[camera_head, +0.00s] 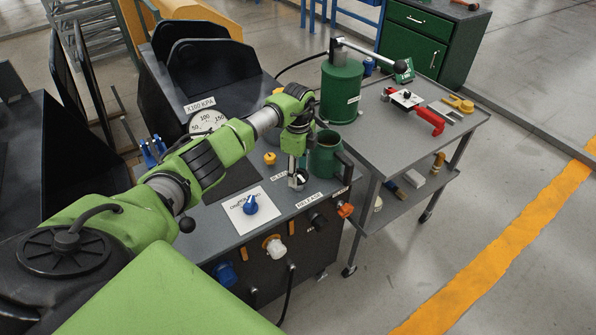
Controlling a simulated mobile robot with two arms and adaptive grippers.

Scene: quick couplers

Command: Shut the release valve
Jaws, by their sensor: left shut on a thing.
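My left arm reaches in from the left, over the grey top of the bench (222,222). My left gripper (298,178) points down and is shut on a small dark valve knob (301,184) near the bench's right front edge. The fingers hide most of the knob, so its turn angle cannot be told. My right gripper is not in view.
A blue knob (250,205) on a white plate sits left of the gripper. A green cup (325,154) stands close behind right. A gauge (207,122) and yellow knob (269,158) are farther back. A grey cart (395,135) with a green pump cylinder (341,92) stands right.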

